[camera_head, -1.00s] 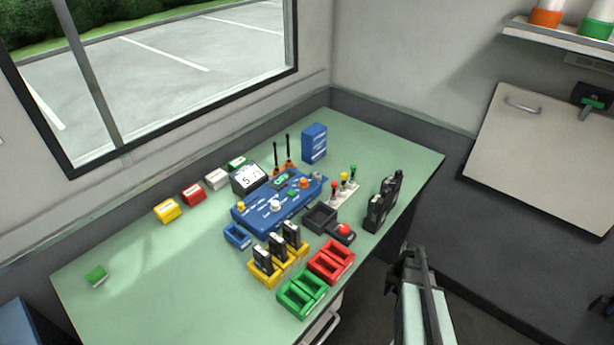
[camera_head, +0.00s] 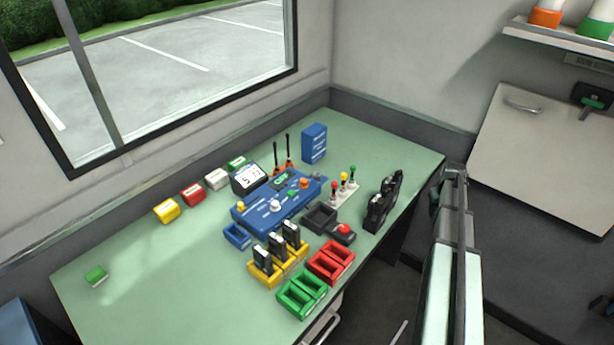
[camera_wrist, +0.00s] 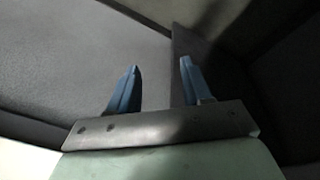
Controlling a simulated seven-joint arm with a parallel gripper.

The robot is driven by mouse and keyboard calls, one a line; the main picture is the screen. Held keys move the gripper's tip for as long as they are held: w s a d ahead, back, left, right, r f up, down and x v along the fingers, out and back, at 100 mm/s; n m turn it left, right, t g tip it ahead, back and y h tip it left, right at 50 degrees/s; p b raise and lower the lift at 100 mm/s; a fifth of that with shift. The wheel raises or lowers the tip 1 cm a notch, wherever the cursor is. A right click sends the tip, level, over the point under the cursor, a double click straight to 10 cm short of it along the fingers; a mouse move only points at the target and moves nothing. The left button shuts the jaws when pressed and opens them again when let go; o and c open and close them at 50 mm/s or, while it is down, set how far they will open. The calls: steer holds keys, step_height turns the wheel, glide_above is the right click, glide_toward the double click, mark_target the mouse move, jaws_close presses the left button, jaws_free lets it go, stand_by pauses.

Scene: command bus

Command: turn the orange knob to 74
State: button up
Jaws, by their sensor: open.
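The orange knob (camera_head: 304,183) sits near the right end of the blue control panel (camera_head: 262,217) on the green desk, beside a small green-lit readout (camera_head: 281,178). The knob's pointer and the readout's digits are too small to read. My arm rises at the right of the head view, clear of the desk's right edge and well away from the knob. In the wrist view my gripper (camera_wrist: 158,85) shows two blue fingers spread apart with nothing between them. The panel and knob are not in the wrist view.
Black radios (camera_head: 382,203) stand near the desk's right edge, between my arm and the panel. A white strip with coloured lamps (camera_head: 343,190), a blue box (camera_head: 314,143), a red-button box (camera_head: 343,231), and yellow, red and green trays crowd around the panel. The desk's left part is mostly clear.

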steer(key=w+d+r+n+h, duration=0.1)
steer(key=w+d+r, duration=0.15)
steer(key=r, duration=0.25)
steer(key=w+d+r+n+t, duration=0.1)
steer(key=w+r, duration=0.2)
steer(key=r, duration=0.2)
steer(key=w+d+r+n+h, duration=0.1)
steer(key=w+r, duration=0.1)
steer(key=r, duration=0.2)
steer(key=n+g+y, duration=0.2)
steer(key=n+y, duration=0.6)
steer(key=n, duration=0.8)
glide_toward(305, 181)
steer(key=x, duration=0.8)
steer(key=shift+w+a, duration=0.1)
steer(key=shift+w, duration=0.05)
jaws_close()
